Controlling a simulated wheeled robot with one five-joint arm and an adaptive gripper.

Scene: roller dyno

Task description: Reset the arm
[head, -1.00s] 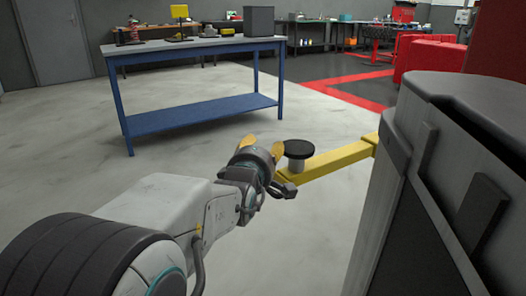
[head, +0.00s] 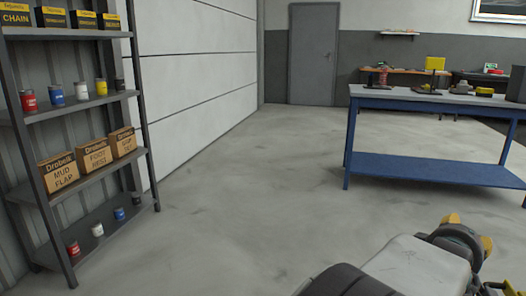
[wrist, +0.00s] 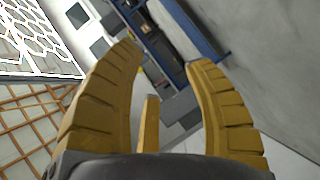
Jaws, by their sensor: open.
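My gripper (head: 469,231) shows at the lower right of the head view, at the end of my light grey arm. Its yellow fingertips stand apart. In the wrist view the two large ribbed yellow fingers of my gripper (wrist: 167,55) are spread wide, with a narrower yellow piece between them lower down. Nothing is held between them. The gripper is in the air over the pale floor, in front of the blue workbench and apart from it.
The blue workbench (head: 430,170) stands at the right with small items on top. A dark shelf rack (head: 95,185) with boxes and cans stands at the left. A grey door (head: 312,55) is at the back. The floor (head: 235,220) between rack and bench is clear.

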